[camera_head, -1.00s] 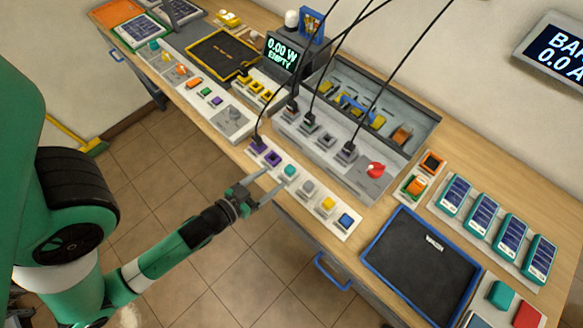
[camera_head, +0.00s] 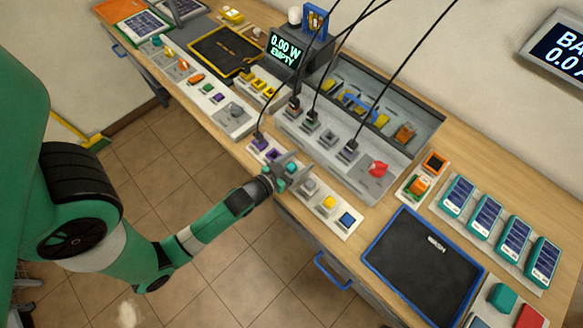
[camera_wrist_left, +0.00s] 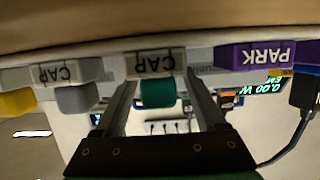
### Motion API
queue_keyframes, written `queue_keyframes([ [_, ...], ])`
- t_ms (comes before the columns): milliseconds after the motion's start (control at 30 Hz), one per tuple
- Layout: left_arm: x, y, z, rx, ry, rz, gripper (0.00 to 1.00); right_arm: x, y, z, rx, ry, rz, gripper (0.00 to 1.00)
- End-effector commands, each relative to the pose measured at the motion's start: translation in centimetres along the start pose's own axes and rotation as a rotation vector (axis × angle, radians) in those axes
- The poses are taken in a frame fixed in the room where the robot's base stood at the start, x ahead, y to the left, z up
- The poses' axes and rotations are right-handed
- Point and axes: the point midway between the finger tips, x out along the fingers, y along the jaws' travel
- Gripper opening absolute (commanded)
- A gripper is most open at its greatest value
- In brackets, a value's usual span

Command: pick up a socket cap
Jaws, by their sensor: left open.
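A white strip (camera_head: 318,211) along the table's front edge bears a row of small caps. The teal cap (camera_head: 292,168) is partly hidden by my left gripper (camera_head: 285,172), which is open around it. In the left wrist view, the teal cap (camera_wrist_left: 158,93) shows between the two fingers, below an upside-down CAP label (camera_wrist_left: 155,65). A grey cap (camera_wrist_left: 77,98) is to the left of the fingers there. In the head view, the grey cap (camera_head: 309,187), yellow cap (camera_head: 328,202) and blue cap (camera_head: 347,219) continue to the right. My right gripper is not in view.
A purple park block (camera_wrist_left: 254,54) stands close beside the fingers. A black cable (camera_head: 262,118) runs down to a plug near it. The grey socket panel (camera_head: 325,150) lies behind, with more plugged cables. A blue-rimmed tray (camera_head: 373,258) is at the right.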

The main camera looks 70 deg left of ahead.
Motion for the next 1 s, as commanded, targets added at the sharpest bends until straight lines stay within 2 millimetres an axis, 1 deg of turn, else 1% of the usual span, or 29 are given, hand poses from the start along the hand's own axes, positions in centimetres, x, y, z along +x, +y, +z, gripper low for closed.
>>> queue_keyframes([
  [100,0.0,0.0,0.0,0.0,0.0,0.0,0.72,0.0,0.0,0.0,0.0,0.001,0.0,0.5],
  [133,-0.1,0.0,0.0,0.0,0.0,0.0,0.71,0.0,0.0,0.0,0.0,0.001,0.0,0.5],
  [267,-0.1,0.0,0.0,0.0,0.0,0.0,0.47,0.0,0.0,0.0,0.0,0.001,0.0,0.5],
  [300,-0.1,0.0,0.0,0.0,0.0,0.0,0.4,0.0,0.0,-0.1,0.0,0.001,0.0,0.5],
  [367,-0.1,0.0,0.0,0.0,0.0,0.0,0.29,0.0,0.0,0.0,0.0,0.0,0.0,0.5],
  [400,-0.1,0.0,0.0,0.0,0.0,0.0,0.22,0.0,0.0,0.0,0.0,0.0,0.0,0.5],
  [467,-0.1,0.0,0.0,0.0,0.0,0.0,0.11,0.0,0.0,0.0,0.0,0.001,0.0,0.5],
  [500,-0.1,0.0,0.0,0.0,0.0,0.0,0.04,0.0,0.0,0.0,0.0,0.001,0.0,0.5],
  [533,-0.1,0.0,0.0,0.0,0.0,0.0,0.0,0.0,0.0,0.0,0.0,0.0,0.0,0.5],
  [833,-0.1,0.0,-0.1,0.0,0.0,0.0,0.0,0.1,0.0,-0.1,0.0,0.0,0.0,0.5],
  [933,-0.2,0.0,-0.5,-0.001,0.001,0.0,0.0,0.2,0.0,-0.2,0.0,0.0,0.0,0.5],
  [1000,-0.4,0.0,-1.1,-0.001,0.001,0.0,0.0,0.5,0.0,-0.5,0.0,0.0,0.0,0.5],
])
